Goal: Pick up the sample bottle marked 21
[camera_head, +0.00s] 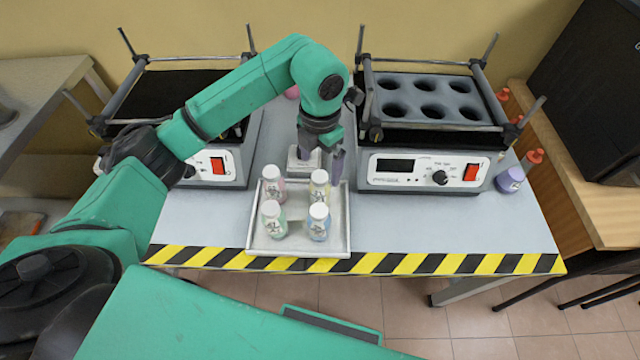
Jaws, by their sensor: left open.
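Several small white-capped sample bottles stand upright in a shallow light tray: a back left bottle (271,186), a back right bottle (319,188), a front left bottle (273,220) and a front right bottle (318,222). Their labels carry dark marks too small to read, so I cannot tell which is 21. The tray (342,242) lies at the table's front edge. My left gripper (318,162) points down just behind the back right bottle, open, with nothing seen between its fingers. My right gripper is not in view.
Two shaker machines flank the tray: the left shaker (219,166) and the right shaker (418,173), which has a rack with round holes (425,83). Striped tape (400,263) marks the table's front edge.

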